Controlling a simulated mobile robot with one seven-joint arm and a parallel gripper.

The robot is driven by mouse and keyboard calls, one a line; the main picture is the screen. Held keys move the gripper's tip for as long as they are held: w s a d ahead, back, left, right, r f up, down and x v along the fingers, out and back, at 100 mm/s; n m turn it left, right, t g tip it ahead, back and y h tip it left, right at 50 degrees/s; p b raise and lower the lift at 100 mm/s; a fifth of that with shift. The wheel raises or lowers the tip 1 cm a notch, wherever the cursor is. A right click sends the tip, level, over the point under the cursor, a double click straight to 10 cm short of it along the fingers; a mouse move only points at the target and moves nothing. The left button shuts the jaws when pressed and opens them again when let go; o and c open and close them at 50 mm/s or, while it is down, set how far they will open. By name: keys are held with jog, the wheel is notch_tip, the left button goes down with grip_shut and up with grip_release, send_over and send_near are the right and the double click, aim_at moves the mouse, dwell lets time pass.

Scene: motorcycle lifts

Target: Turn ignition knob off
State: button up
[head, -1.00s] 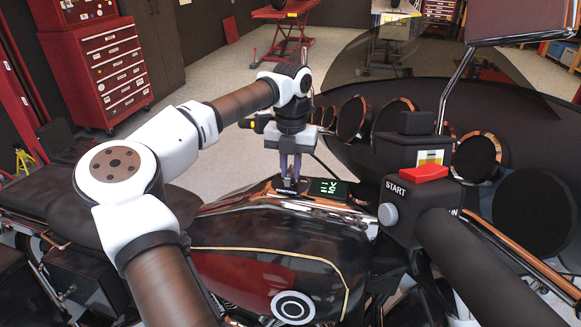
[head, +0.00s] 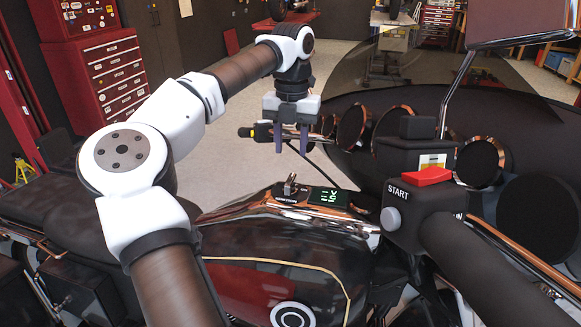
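The ignition knob (head: 290,182) is a small metal piece standing on the dark console on top of the motorcycle tank (head: 285,250). A lit green display (head: 329,196) sits just right of it. My gripper (head: 292,149) hangs above the knob, pointing down. Its two purple-grey fingers are apart with nothing between them, and a clear gap separates the fingertips from the knob. The marking beside the knob is too small to read, so its setting cannot be told.
The handlebar grip (head: 495,270) with a red switch (head: 429,176) and START button fills the right foreground. Round gauges (head: 357,125) and the dark windshield stand behind. A red tool cabinet (head: 105,75) is at the back left. Air above the tank is free.

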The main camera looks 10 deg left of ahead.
notch_tip(320, 180, up, 5)
jog(key=shift+w+r, duration=0.1)
jog(key=shift+r, duration=0.05)
